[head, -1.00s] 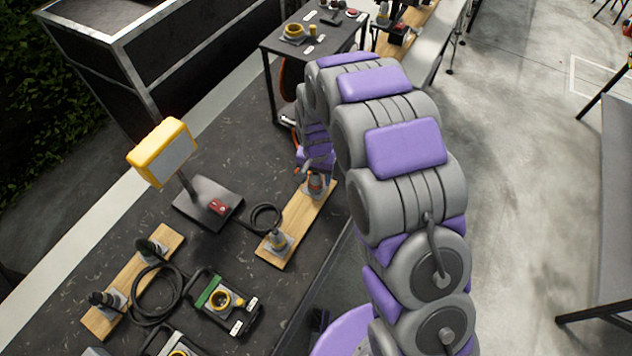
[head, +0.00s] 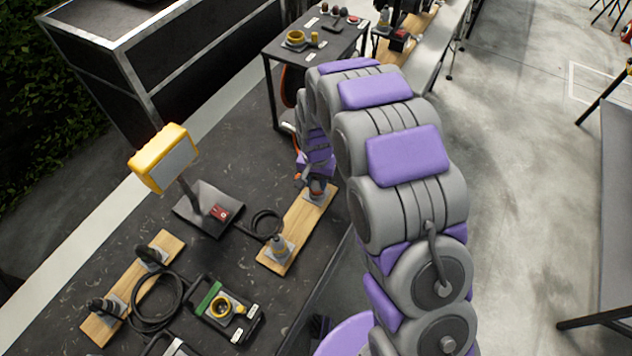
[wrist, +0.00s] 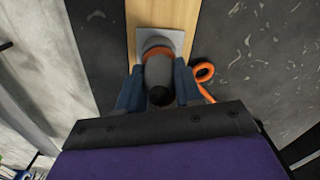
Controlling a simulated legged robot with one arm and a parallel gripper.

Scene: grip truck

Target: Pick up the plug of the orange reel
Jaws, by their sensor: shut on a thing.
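The plug (wrist: 158,72) of the orange reel is grey with an orange ring and a dark top. It stands on a pale square plate (wrist: 176,38) on a wooden board in the wrist view. My gripper (wrist: 157,88) is shut on it, one blue-grey finger on each side. An orange cable (wrist: 203,74) lies to the right of the plug. In the head view my gripper (head: 312,180) is at the far end of the wooden board (head: 290,236), and it partly hides the plug there. The reel's orange edge shows only in part behind my arm.
A second grey plug (head: 279,246) stands at the near end of the same board. A yellow lamp (head: 163,158) on a dark base stands to the left. Another board (head: 130,290) with two plugs and a socket box (head: 225,306) are nearer. A black table (head: 318,45) stands behind.

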